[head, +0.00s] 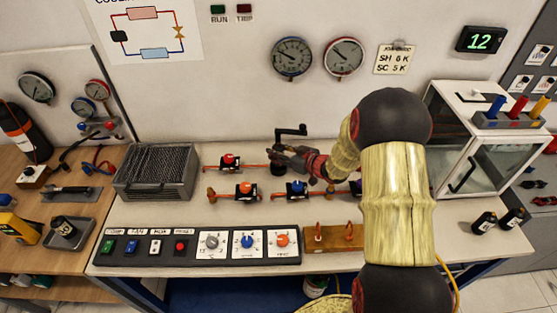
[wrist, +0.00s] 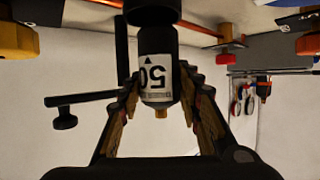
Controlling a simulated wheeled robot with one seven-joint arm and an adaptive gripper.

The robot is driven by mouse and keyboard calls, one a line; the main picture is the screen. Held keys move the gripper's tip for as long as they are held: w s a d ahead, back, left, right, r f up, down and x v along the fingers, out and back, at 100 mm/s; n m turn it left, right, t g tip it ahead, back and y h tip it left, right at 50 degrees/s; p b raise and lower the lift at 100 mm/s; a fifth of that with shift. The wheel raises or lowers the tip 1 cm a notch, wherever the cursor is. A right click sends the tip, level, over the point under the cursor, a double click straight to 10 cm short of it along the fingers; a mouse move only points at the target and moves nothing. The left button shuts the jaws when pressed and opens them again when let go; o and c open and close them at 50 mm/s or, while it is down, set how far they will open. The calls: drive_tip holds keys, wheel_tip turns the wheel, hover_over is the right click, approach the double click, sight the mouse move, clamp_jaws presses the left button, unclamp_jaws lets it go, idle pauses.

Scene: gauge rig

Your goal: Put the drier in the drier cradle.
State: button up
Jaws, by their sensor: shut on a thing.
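My gripper (head: 296,156) is over the middle of the bench, beside a black crank handle. In the wrist view my gripper (wrist: 160,95) is shut around a black cylinder with a white label marked "50" and a brass tip, apparently the drier (wrist: 156,72). The drier's far end meets or overlaps a wider black round piece (wrist: 152,10); I cannot tell whether they touch or whether this is the drier cradle. In the head view my gripper and arm largely hide the drier. No cradle can be picked out surely.
The crank handle (head: 291,131) stands close by and shows in the wrist view (wrist: 80,98). Copper pipes with red and blue valves (head: 297,188) run around my gripper. A finned box (head: 155,172) is left, a control panel (head: 200,246) in front, a glass-door cabinet (head: 470,150) right.

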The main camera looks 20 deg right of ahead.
drive_tip(key=shift+w+d+f, duration=0.1)
drive_tip(key=shift+w+f, duration=0.25)
drive_tip(key=shift+f, duration=0.1)
drive_tip(key=shift+w+f+b, duration=0.1)
drive_tip(key=shift+f+b, duration=0.75)
drive_tip(key=shift+f, duration=0.7)
drive_tip(key=shift+f, duration=0.15)
drive_tip(key=o, duration=1.3)
drive_tip(key=shift+o, duration=0.2)
